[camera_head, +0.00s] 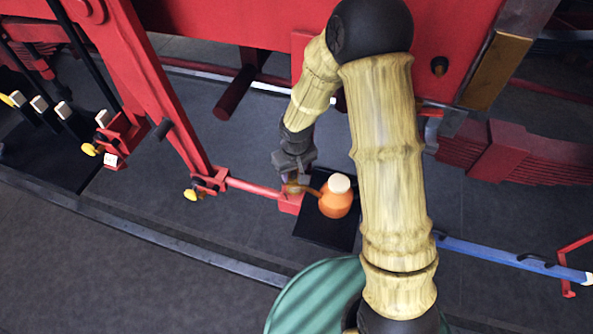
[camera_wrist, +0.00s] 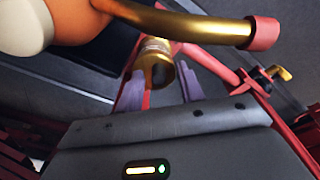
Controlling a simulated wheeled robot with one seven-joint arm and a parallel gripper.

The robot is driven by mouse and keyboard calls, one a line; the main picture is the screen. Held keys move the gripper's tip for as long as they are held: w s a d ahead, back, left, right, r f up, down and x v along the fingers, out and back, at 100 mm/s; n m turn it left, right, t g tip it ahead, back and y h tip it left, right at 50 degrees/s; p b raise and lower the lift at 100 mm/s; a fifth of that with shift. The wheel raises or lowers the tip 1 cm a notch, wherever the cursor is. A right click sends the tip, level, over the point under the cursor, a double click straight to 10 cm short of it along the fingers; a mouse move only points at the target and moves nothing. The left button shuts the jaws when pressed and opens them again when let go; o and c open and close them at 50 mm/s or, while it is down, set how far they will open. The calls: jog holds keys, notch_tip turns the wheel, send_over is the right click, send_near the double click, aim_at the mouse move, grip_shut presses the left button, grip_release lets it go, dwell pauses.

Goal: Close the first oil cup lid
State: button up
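A brass cylinder (camera_wrist: 158,68), which looks like an oil cup, shows between my fingers in the wrist view, with a dark mouth at its near end. In the head view it is a small brass piece (camera_head: 294,187) on the red rod's end, just below my gripper (camera_head: 293,163). In the wrist view my gripper (camera_wrist: 160,88) has its two fingers apart, one on each side of the cup, with gaps showing. Whether either finger touches it is unclear. I cannot make out a separate lid on the cup.
An orange oil can (camera_head: 335,203) with a white cap stands on a black plate (camera_head: 325,234) right beside the cup. Its brass spout (camera_wrist: 195,24) crosses close above my fingers. A red bracket with a yellow piece (camera_head: 191,194) is to the left. A blue rod (camera_head: 490,250) lies right.

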notch_tip(320, 180, up, 17)
jog(key=s, duration=0.1)
jog(key=shift+s+d+r+b, duration=0.15)
jog(key=shift+s+d+b, duration=0.05)
jog(key=shift+s+b, duration=0.15)
jog(key=shift+s, duration=0.1)
dwell(0.3)
jog(key=s+d+f+m, duration=0.1)
jog(key=s+d+m, duration=0.1)
jog(key=s+d, duration=0.3)
jog(key=s+d+f+m+t, duration=0.1)
jog(key=s+d+f+m, duration=0.1)
jog(key=d, duration=0.6)
jog(key=s+m, duration=0.1)
jog(key=s, duration=0.1)
jog(key=shift+s+d, duration=0.3)
jog(key=shift+s, duration=0.05)
dwell(0.3)
